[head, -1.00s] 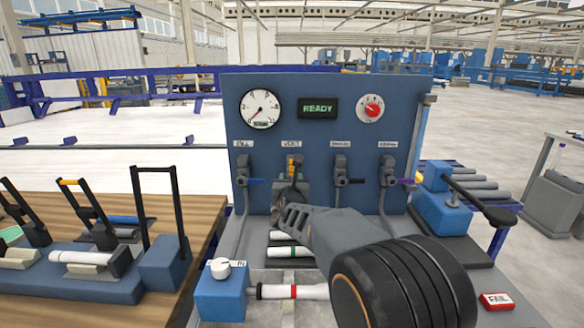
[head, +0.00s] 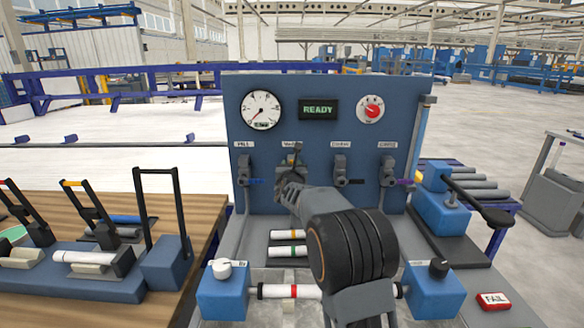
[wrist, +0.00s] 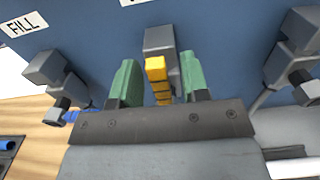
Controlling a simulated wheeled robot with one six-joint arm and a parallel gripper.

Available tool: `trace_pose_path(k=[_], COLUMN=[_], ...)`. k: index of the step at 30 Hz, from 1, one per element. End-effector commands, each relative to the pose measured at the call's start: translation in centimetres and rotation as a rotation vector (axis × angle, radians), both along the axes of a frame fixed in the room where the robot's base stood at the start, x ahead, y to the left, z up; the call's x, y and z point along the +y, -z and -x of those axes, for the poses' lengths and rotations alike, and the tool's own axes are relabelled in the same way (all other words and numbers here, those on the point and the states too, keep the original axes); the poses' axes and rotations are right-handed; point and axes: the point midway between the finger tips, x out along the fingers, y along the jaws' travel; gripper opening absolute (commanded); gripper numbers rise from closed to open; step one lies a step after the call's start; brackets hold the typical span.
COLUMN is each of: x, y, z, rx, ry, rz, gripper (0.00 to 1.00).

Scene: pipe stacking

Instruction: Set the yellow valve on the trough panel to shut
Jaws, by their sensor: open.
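The yellow valve handle (wrist: 157,78) shows in the wrist view, in front of its grey valve body (wrist: 160,40) on the blue trough panel (head: 270,105). My gripper (wrist: 159,68) is open, with one green finger on each side of the yellow handle. Gaps show between the handle and both fingers. In the head view my gripper (head: 291,168) is at the second valve from the left and hides most of it, so the handle's angle is hard to tell there.
Neighbouring valves stand close on both sides, with a blue handle (head: 255,181) left and a black handle (head: 355,182) right. The panel has a gauge (head: 261,110), a READY display (head: 318,109) and a red dial (head: 371,109). Banded pipes (head: 287,250) lie below.

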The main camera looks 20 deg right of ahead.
Motion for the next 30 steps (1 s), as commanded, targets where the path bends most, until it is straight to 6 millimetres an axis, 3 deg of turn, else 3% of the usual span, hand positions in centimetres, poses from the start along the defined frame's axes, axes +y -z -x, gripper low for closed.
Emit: trace_pose_path(k=[2, 15, 30], x=[-0.01, -0.01, 0.74], y=[0.0, -0.01, 0.2], z=[0.02, 0.04, -0.07], rx=[0.0, 0.0, -0.009], ry=[0.0, 0.0, -0.012], rz=[0.0, 0.0, -0.02], gripper=[0.41, 0.0, 0.0])
